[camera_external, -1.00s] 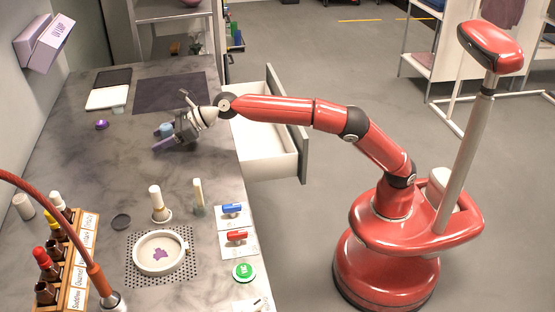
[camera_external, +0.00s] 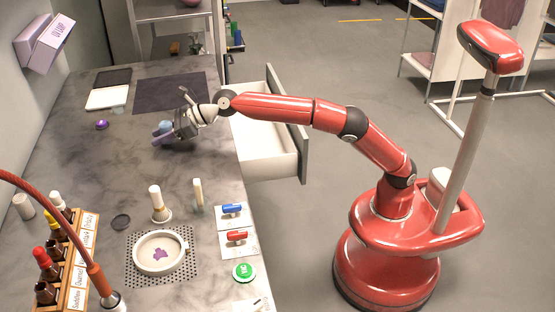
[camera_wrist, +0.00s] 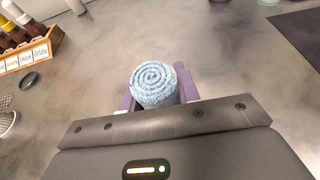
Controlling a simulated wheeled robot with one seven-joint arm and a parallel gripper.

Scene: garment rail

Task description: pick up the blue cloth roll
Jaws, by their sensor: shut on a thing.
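The blue cloth roll (camera_wrist: 154,84) is light blue, with its spiral end facing the camera in the wrist view. It sits between the purple fingers of my gripper (camera_wrist: 158,92), which is shut on it. In the external view my gripper (camera_external: 166,133) is low over the grey counter, with the roll (camera_external: 165,126) showing as a small blue patch at the fingers. I cannot tell whether the roll touches the counter.
A wooden rack (camera_external: 73,262) of bottles, a white ring dish (camera_external: 160,253) and small rocker switches (camera_external: 236,236) stand at the near end. A dark mat (camera_external: 170,92) and white tray (camera_external: 107,97) lie farther back. An open drawer (camera_external: 270,150) juts out right.

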